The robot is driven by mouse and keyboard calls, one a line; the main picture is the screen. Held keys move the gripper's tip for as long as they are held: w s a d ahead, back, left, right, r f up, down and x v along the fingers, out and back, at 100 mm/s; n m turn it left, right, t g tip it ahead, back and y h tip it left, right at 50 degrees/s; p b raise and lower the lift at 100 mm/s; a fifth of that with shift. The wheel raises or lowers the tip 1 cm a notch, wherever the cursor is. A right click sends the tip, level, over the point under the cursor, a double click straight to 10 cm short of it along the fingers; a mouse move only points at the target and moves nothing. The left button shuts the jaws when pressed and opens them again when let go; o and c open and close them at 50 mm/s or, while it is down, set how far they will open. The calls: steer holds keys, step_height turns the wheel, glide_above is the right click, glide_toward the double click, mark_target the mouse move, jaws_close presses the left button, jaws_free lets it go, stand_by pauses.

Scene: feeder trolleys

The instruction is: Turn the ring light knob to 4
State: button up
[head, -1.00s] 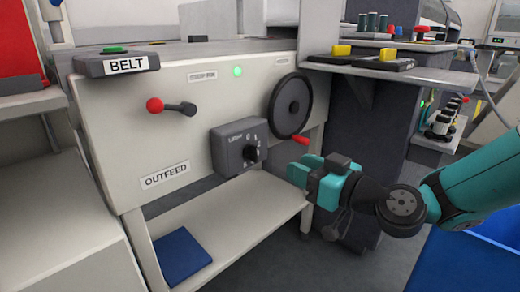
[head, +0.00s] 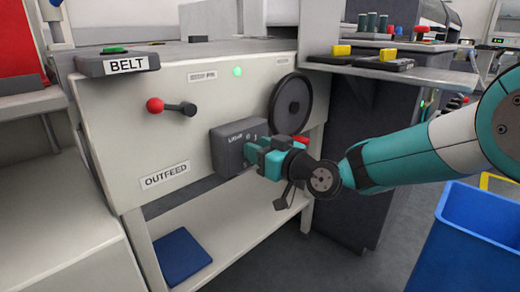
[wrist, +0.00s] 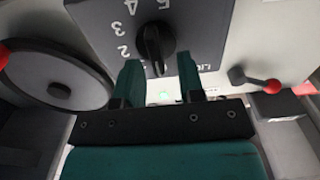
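The ring light box (head: 226,149) is a dark grey block on the front panel of the outfeed cabinet. In the head view my gripper (head: 252,153) is in front of its face and hides the knob. In the wrist view the dark knob (wrist: 155,44) shows upside down on the box face (wrist: 92,18), with digits 2, 3, 4 and 5 around it. My gripper (wrist: 159,66) is open, its two teal fingers apart on either side of the knob's line. Whether they touch the knob, and which digit its pointer marks, I cannot tell.
A black handwheel (head: 291,103) with a red handle is close right of the box. A red-knobbed lever (head: 170,106) is to its left. A lower shelf (head: 232,232) runs below, with a blue pad (head: 181,256). A blue bin (head: 470,250) stands at right.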

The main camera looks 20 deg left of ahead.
jaws_close()
steer(key=shift+m, duration=0.4)
steer(key=shift+w+d+f+m+p, duration=0.1)
steer(key=shift+f+m+p, duration=0.5)
steer(key=shift+m+p, duration=3.4)
steer(key=shift+w+f+m+p, duration=0.1)
steer(key=shift+f+m+p, duration=1)
steer(key=shift+m, duration=5.25)
steer(key=shift+w+d+f+m+p, duration=0.15)
steer(key=shift+m+p, duration=3.1)
steer(key=shift+m, duration=1.9)
steer(key=shift+s+a, duration=0.1)
